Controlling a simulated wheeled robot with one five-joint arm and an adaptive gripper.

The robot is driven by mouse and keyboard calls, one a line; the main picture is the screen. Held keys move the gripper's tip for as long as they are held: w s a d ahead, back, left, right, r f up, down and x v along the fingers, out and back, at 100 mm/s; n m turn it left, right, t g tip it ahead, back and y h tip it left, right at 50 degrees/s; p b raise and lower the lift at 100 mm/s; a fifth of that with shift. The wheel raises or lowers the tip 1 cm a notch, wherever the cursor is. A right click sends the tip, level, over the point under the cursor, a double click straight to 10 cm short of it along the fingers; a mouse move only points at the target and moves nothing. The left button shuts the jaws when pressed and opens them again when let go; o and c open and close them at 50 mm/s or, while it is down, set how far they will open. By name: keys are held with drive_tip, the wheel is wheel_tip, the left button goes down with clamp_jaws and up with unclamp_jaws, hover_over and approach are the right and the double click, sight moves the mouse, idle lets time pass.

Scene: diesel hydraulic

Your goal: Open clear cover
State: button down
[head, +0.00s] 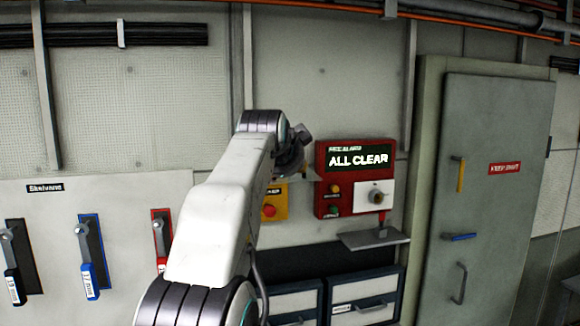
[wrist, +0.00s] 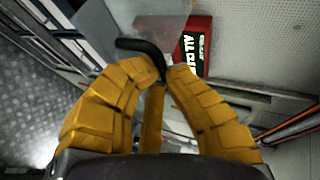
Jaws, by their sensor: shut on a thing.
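A see-through greyish panel, which looks like the clear cover (wrist: 158,22), lies just beyond the handle. In the head view, a yellow box (head: 280,204) with a red button (head: 269,210) is on the wall, partly hidden by my arm. A thin pale edge (head: 303,177) juts out at its top; I cannot tell for sure that it is the cover. My fingertips are hidden in the head view.
A red "ALL CLEAR" panel (head: 356,158) with a knob is right of the yellow box, above a small grey shelf (head: 373,239). Drawers (head: 362,299) stand below. A grey cabinet door (head: 495,190) is at right. A board with several levers (head: 90,257) is at left.

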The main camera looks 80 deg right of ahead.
drive_tip(key=shift+d+r, duration=0.15)
drive_tip(key=shift+r, duration=0.1)
idle(0.5)
drive_tip(key=c, duration=1.6)
unclamp_jaws()
drive_tip(key=shift+d+f, duration=0.1)
drive_tip(key=shift+d, duration=0.1)
drive_tip(key=o, duration=0.4)
drive_tip(key=shift+s, duration=0.15)
drive_tip(key=shift+v, duration=3.75)
